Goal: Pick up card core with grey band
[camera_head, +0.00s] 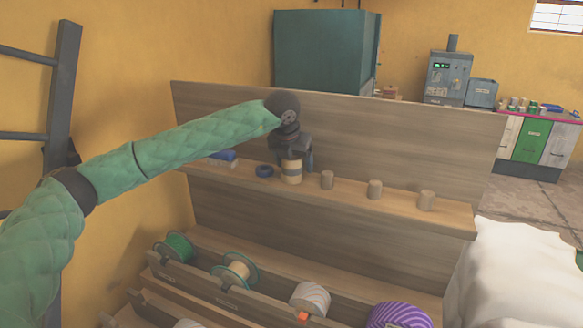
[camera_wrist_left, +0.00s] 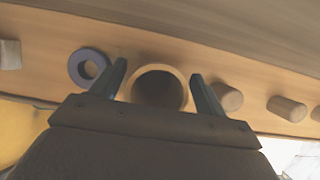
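The card core (camera_head: 291,173) is a tan cylinder with a greyish band, standing upright on the wooden shelf ledge. In the left wrist view I look down on its open round end (camera_wrist_left: 160,69). My left gripper (camera_head: 295,157) is above and around its top, pointing down. In the left wrist view the two fingers stand apart, one on each side of the core, with a visible gap at the left finger. The gripper hides part of the core's top in the head view. My right gripper is out of view.
A dark blue ring (camera_head: 264,171) lies just left of the core. A wooden peg (camera_head: 327,180) stands to its right, with more pegs further along. The back board (camera_head: 400,135) rises behind the ledge. Spools, including a green one (camera_head: 174,247), sit on the lower rack.

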